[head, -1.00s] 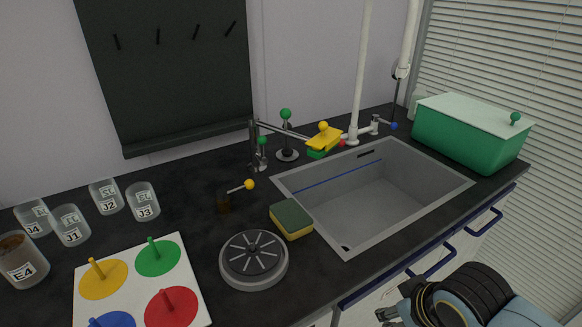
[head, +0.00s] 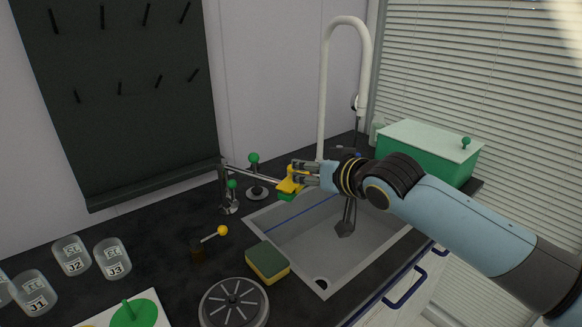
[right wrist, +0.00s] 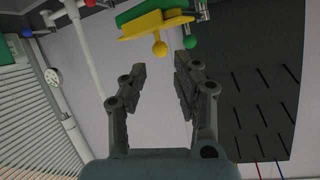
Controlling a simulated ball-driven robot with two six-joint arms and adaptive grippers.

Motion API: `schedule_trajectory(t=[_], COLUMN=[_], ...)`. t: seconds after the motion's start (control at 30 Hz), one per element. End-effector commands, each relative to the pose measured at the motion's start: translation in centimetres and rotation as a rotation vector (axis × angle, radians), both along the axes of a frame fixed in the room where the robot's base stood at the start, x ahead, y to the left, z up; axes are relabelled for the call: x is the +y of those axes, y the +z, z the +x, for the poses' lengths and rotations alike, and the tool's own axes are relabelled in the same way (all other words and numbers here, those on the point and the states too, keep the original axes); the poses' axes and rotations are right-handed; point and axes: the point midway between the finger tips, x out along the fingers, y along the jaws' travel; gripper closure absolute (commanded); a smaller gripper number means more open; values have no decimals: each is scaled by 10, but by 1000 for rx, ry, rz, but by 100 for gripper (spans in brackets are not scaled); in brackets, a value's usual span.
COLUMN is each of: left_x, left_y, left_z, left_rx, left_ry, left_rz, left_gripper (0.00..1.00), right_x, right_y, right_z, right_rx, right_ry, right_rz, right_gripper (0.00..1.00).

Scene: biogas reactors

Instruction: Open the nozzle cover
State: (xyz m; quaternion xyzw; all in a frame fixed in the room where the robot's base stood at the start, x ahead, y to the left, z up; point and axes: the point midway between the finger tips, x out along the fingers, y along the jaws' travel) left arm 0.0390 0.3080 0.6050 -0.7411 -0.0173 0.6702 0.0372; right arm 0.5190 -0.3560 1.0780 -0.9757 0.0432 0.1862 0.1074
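The nozzle cover, a yellow flap (head: 290,184) over a green part, sits at the end of a thin metal pipe above the sink's back left corner. In the right wrist view the yellow cover (right wrist: 150,27) and its yellow ball knob (right wrist: 160,48) show at the top, just beyond the fingertips. My right gripper (head: 305,173) is beside the cover and partly hides it; the knob is not clear in the head view. In the right wrist view its fingers (right wrist: 160,68) are apart with nothing between them. My left gripper is not in view.
The grey sink (head: 318,285) lies below my right arm, with a dark shape in it that I cannot identify. A green-knobbed post (head: 254,175) stands left of the cover. A sponge (head: 267,262) and green box (head: 455,165) are nearby. A white faucet (head: 325,90) rises behind.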

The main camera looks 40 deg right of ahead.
Motion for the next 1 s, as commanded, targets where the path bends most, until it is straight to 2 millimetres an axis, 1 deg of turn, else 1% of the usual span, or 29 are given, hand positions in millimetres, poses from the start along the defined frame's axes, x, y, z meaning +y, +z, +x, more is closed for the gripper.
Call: schedule_trajectory(t=[0.03, 0.1, 0.2, 0.3, 0.4, 0.5, 0.73, 0.77, 0.97, 1.0], left_x=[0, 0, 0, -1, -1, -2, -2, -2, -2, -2], left_y=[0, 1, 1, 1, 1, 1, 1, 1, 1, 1], left_z=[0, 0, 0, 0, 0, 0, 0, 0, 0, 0], left_rx=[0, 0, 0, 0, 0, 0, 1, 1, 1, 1], left_ry=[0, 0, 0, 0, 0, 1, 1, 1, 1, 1], left_rz=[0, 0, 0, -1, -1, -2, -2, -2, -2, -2], left_gripper=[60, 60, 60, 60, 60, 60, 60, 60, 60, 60], right_x=[0, -1, -1, -2, -2, -2, -3, -3, -3, -3], right_y=[-3, -9, -16, -22, -25, -27, -27, -27, -27, -27], right_z=[11, 24, 41, 53, 61, 64, 65, 65, 64, 64], right_rx=[-1, 0, 0, 1, 2, 1, 2, 2, 2, 2], right_ry=[-3, -2, -1, -1, -1, 1, 1, 1, 1, 1], right_rz=[4, 2, 3, 1, 0, -1, -2, -2, -2, -2], right_gripper=[70, 70, 70, 70, 70, 70, 70, 73, 99, 100])
